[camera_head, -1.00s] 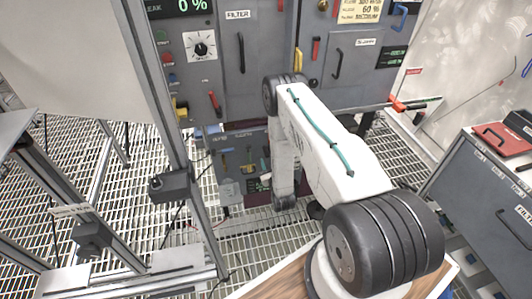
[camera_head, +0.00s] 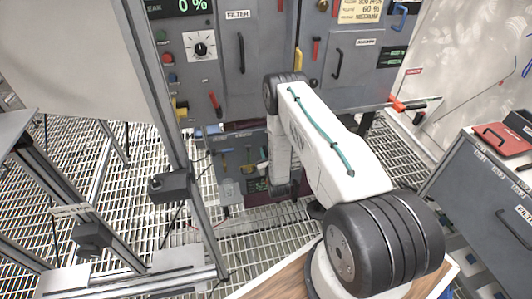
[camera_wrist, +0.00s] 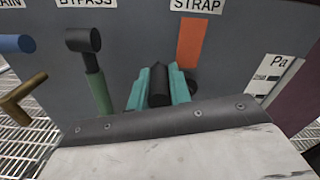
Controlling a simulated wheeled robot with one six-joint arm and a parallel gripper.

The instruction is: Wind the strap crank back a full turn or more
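In the wrist view, the strap crank's black round handle (camera_wrist: 159,86) stands below the STRAP label (camera_wrist: 195,5), left of a hanging orange strip (camera_wrist: 190,42). My gripper (camera_wrist: 159,78) has its two teal fingers on either side of this handle, closed up against it. The rest of the crank is hidden behind the fingers and my wrist housing. In the head view my arm reaches down to the low dark box (camera_head: 237,160), and the fingers and crank are hidden there.
Left of my gripper, the bypass lever (camera_wrist: 83,40) has a black head and green grip. A blue handle (camera_wrist: 16,43) and a brass handle (camera_wrist: 22,95) are farther left. A pressure gauge plate (camera_wrist: 272,75) is at right. A metal post (camera_head: 165,100) stands left of my arm.

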